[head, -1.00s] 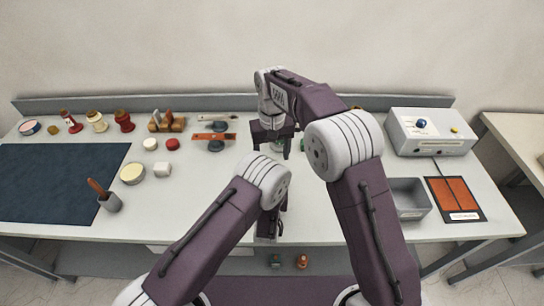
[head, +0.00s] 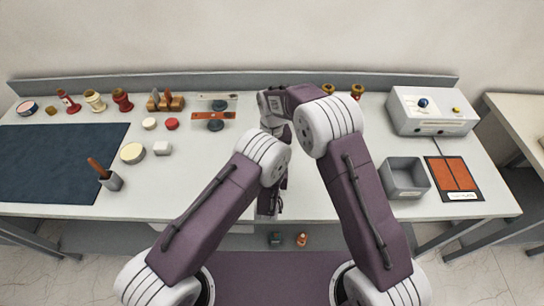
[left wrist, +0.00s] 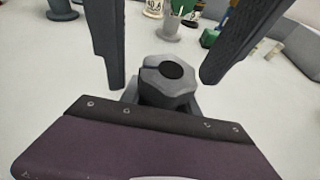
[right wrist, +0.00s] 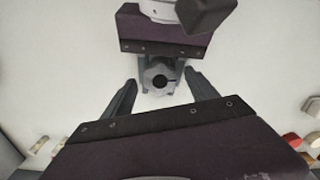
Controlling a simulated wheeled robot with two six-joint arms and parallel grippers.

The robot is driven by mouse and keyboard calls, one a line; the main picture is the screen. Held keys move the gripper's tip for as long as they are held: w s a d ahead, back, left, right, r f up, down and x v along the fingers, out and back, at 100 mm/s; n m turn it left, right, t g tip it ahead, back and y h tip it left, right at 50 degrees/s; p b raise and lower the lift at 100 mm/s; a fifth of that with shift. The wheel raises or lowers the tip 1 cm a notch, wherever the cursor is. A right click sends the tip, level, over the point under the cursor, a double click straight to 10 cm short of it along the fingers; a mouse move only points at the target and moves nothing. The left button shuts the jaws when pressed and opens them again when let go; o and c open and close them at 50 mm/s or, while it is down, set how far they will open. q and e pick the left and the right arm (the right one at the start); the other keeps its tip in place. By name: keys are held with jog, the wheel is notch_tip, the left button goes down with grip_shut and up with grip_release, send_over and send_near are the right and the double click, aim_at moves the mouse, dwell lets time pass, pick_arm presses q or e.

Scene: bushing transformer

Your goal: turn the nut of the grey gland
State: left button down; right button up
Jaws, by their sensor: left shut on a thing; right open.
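The grey gland has a lobed nut (left wrist: 167,82) with a dark round hole in its top. It stands upright and shows from above in the right wrist view (right wrist: 160,77). My left gripper (right wrist: 160,89) is shut on the gland below the nut, a finger on either side. My right gripper (left wrist: 160,84) points down from above, open, with its fingers on both sides of the nut and a visible gap to each. In the head view my arms hide the gland.
A grey open bin (head: 405,188), an orange two-panel pad (head: 453,175) and a grey box with a blue knob (head: 433,110) stand at the right. A dark mat (head: 60,170) and several small parts are at the left. Bare table surrounds the gland.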

jog(key=c, duration=1.4)
jog(key=shift+n, duration=0.8)
jog(key=o, duration=1.4)
notch_tip(320, 180, up, 12)
